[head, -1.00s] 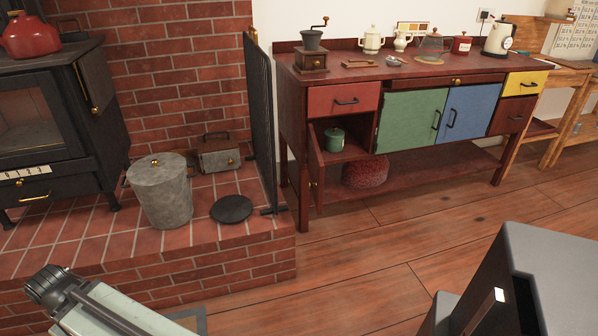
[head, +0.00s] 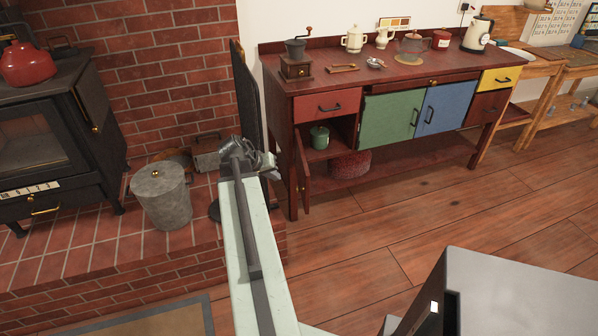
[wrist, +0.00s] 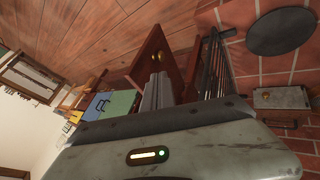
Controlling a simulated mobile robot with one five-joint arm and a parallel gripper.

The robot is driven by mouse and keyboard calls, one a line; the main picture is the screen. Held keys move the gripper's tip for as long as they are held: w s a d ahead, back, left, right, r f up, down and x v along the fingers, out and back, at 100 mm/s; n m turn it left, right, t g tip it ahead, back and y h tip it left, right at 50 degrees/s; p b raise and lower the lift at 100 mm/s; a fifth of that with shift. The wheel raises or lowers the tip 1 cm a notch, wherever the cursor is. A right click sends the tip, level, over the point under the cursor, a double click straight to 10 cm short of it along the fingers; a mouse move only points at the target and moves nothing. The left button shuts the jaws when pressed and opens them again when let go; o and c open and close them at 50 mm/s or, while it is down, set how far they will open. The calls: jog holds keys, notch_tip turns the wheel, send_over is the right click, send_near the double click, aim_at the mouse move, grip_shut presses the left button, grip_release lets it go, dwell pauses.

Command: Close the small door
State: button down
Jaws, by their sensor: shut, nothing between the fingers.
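The small door (head: 304,180) is a narrow dark red panel at the lower left of the sideboard. It stands open, swung outward, and shows nearly edge-on in the head view. My gripper (head: 272,172) is shut and empty, to the left of the door in the head view. In the wrist view my gripper (wrist: 157,92) points toward the door; I cannot tell whether they touch.
A black fire screen (head: 246,100) stands just behind my gripper, at the edge of the brick hearth. A metal bucket (head: 162,195) and a black stove (head: 50,120) are at the left. The sideboard (head: 400,80) carries several kitchen items. The wooden floor in front is clear.

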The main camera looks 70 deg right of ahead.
jog(key=s+d+f+b, duration=0.6)
jog(key=d+f+b, duration=0.1)
jog(key=f+b, duration=0.1)
jog(key=shift+s+d, duration=0.15)
jog(key=shift+d, duration=0.15)
dwell(0.4)
